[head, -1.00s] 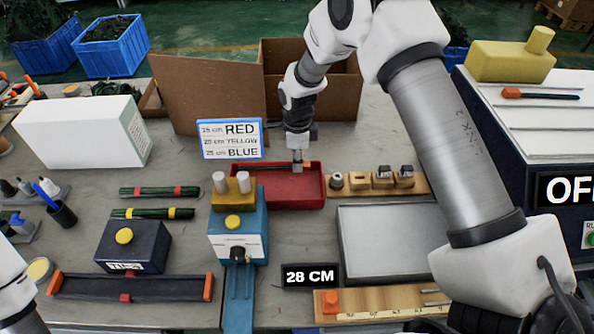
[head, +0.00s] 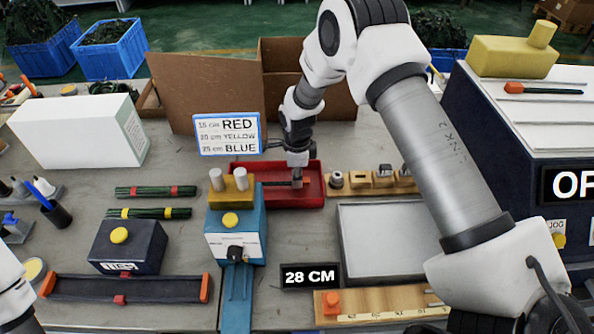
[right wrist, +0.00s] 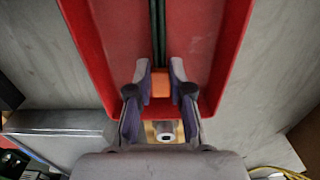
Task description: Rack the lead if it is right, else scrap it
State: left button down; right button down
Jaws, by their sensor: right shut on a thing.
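My right gripper (head: 297,182) is low over the red tray (head: 310,200), behind the blue press-like unit. In the right wrist view its fingers (right wrist: 160,85) are shut on the orange end (right wrist: 160,86) of a lead. The lead's dark green cable (right wrist: 158,35) runs away along the red tray (right wrist: 105,60). The lead's far end is out of the wrist view, and in the head view the gripper and blue unit hide much of it. A sign (head: 227,134) lists 15 cm RED, 20 cm YELLOW, 25 cm BLUE. My left gripper is out of view.
The blue unit (head: 236,220) with a yellow button stands left of the tray. Green bundles with red ties (head: 156,191) and yellow ties (head: 149,212) lie at left. A 28 CM display (head: 310,276), wooden ruler board (head: 375,300) and grey flat tray (head: 385,240) are in front.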

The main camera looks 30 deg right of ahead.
jog(key=shift+f, duration=0.65)
jog(key=c, duration=1)
grip_release()
